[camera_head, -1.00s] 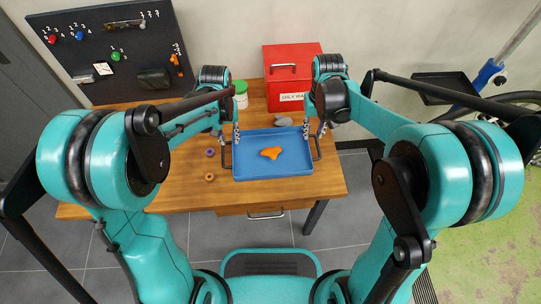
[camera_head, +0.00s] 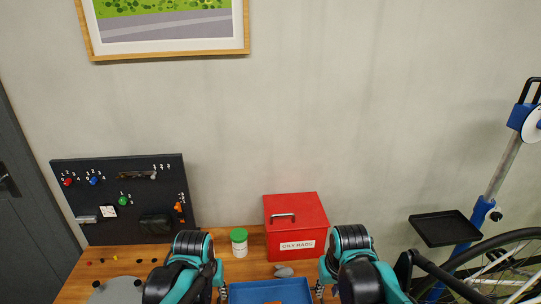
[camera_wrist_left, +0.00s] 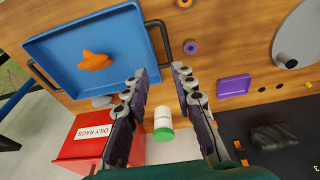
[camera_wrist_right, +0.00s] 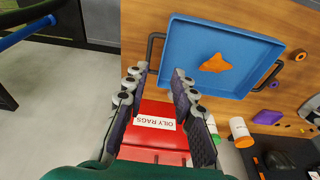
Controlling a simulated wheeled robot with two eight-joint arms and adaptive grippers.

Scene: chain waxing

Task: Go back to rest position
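My left gripper (camera_head: 222,294) is at the lower edge of the head view, beside the left end of the blue tray (camera_head: 262,290). In the left wrist view its fingers (camera_wrist_left: 160,75) are apart with nothing between them. My right gripper (camera_head: 319,292) is at the tray's right end. In the right wrist view its fingers (camera_wrist_right: 160,75) are apart and empty. An orange cloth-like piece (camera_wrist_left: 95,61) lies in the tray, and it also shows in the right wrist view (camera_wrist_right: 215,63). The tray rests on the wooden table (camera_head: 75,290).
A red OILY RAGS box (camera_head: 296,228) and a green-lidded white container (camera_head: 239,243) stand at the back of the table. A dark tool board (camera_head: 120,200) is at the left. A bicycle wheel (camera_head: 490,265) and a black stand tray (camera_head: 446,228) are at the right.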

